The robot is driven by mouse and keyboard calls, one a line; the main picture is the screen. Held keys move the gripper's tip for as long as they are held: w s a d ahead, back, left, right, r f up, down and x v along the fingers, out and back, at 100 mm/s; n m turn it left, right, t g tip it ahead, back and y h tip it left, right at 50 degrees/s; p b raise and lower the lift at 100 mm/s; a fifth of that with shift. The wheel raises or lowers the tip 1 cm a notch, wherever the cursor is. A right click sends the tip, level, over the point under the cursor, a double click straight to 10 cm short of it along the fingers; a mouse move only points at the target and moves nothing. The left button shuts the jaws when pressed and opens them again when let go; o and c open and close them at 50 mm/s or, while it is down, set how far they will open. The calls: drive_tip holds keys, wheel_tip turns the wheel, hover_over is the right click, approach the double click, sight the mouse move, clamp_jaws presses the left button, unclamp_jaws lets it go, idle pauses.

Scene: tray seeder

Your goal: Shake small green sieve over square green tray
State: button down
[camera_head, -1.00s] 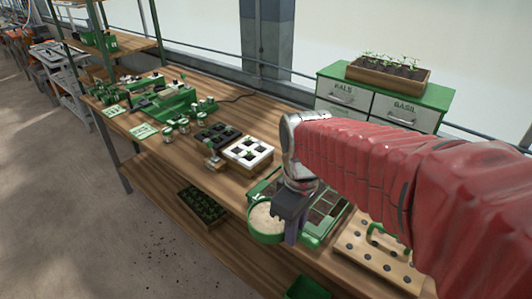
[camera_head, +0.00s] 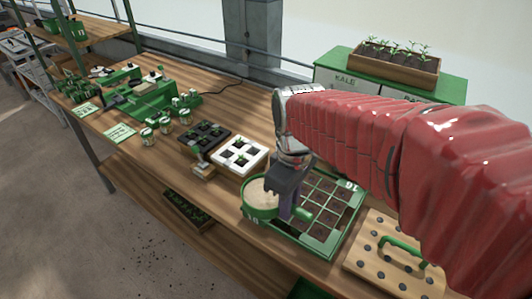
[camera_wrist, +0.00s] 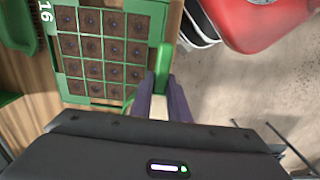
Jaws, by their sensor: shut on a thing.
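The small green sieve (camera_head: 259,207) is a round, green-walled pan filled with pale sandy material. It is held above the left part of the square green tray (camera_head: 318,250) and looks about level. My gripper (camera_head: 288,208) is shut on the sieve's green handle (camera_head: 302,214), whose end sticks out to the right. The tray is a green grid of cells holding dark soil, marked 16. In the wrist view the tray (camera_wrist: 157,20) is at upper left, and the handle (camera_wrist: 163,60) shows beyond my fingers (camera_wrist: 163,100).
A wooden dibber board (camera_head: 372,255) with a green handle lies right of the tray. A white tray (camera_head: 232,168) and a black tray (camera_head: 203,128) with seedlings stand to the left. A green seeder machine (camera_head: 155,103) is farther left. A drawer cabinet (camera_head: 450,88) stands behind.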

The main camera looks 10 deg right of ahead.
drive_tip(key=shift+a, duration=0.1)
drive_tip(key=shift+f, duration=2.1)
drive_tip(key=shift+w+d+r, duration=0.1)
drive_tip(key=shift+w+d, duration=2.85)
drive_tip(key=shift+d, duration=0.4)
drive_tip(key=shift+w+d+f, duration=0.1)
drive_tip(key=shift+w+d, duration=2.85)
drive_tip(key=shift+d, duration=0.4)
drive_tip(key=shift+w+d+r, duration=0.1)
drive_tip(key=shift+w+d, duration=2.85)
drive_tip(key=shift+d, duration=0.4)
drive_tip(key=shift+s+d, duration=0.75)
drive_tip(key=shift+s, duration=0.95)
drive_tip(key=shift+s+d, duration=0.75)
drive_tip(key=shift+s, duration=1)
drive_tip(key=shift+s+d, duration=0.75)
drive_tip(key=shift+s, duration=0.95)
drive_tip(key=shift+s+a, duration=2.55)
drive_tip(key=shift+a, duration=0.35)
drive_tip(key=shift+s+a, duration=2.6)
drive_tip(key=shift+a, duration=0.25)
drive_tip(key=shift+s+a, duration=2.55)
drive_tip(key=shift+a, duration=0.35)
drive_tip(key=shift+a+r, duration=0.1)
drive_tip(key=shift+r, duration=1.95)
